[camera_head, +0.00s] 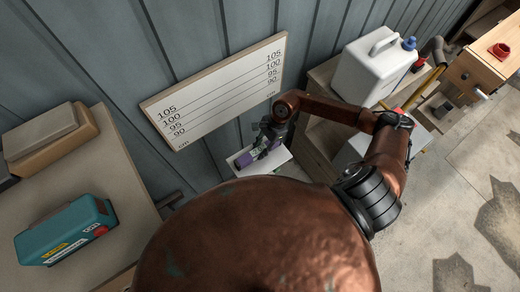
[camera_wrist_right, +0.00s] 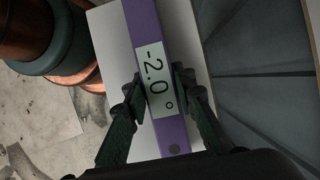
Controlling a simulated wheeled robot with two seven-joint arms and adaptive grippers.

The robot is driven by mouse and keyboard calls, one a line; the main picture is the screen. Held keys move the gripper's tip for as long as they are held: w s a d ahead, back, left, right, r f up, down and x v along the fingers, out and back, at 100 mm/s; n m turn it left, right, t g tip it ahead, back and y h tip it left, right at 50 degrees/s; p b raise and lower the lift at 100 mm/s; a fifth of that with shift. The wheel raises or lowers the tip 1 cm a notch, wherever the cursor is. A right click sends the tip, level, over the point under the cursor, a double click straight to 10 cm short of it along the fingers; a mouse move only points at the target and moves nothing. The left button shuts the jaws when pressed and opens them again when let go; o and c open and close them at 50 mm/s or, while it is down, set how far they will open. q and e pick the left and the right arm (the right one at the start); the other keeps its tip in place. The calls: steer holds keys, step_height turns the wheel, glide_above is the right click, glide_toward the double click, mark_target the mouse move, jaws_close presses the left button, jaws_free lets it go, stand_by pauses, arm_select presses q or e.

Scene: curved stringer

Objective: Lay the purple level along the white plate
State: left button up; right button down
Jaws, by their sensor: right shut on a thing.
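The purple level (camera_wrist_right: 145,22) lies lengthwise over the white plate (camera_wrist_right: 112,50) in the right wrist view, roughly parallel to its long edges. Its display reads -2.0°. My right gripper (camera_wrist_right: 158,88) is shut on the level, one finger on each side at the display. In the head view the level's purple end (camera_head: 243,160) shows beside my right gripper (camera_head: 266,143), over the white plate (camera_head: 278,158) below the wall board. My own body hides part of the plate there. I cannot tell whether the level touches the plate. My left gripper is not in view.
A marked board (camera_head: 220,92) is on the grey panelled wall close behind the right gripper. A white jug (camera_head: 372,68) stands on a wooden bench at right. A teal box (camera_head: 65,232) and a brown block (camera_head: 50,140) lie on the left table.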

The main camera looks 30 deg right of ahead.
steer(key=shift+f, duration=0.3)
steer(key=c, duration=1.5)
jaws_free()
steer(key=shift+c, duration=0.2)
steer(key=v, duration=1.2)
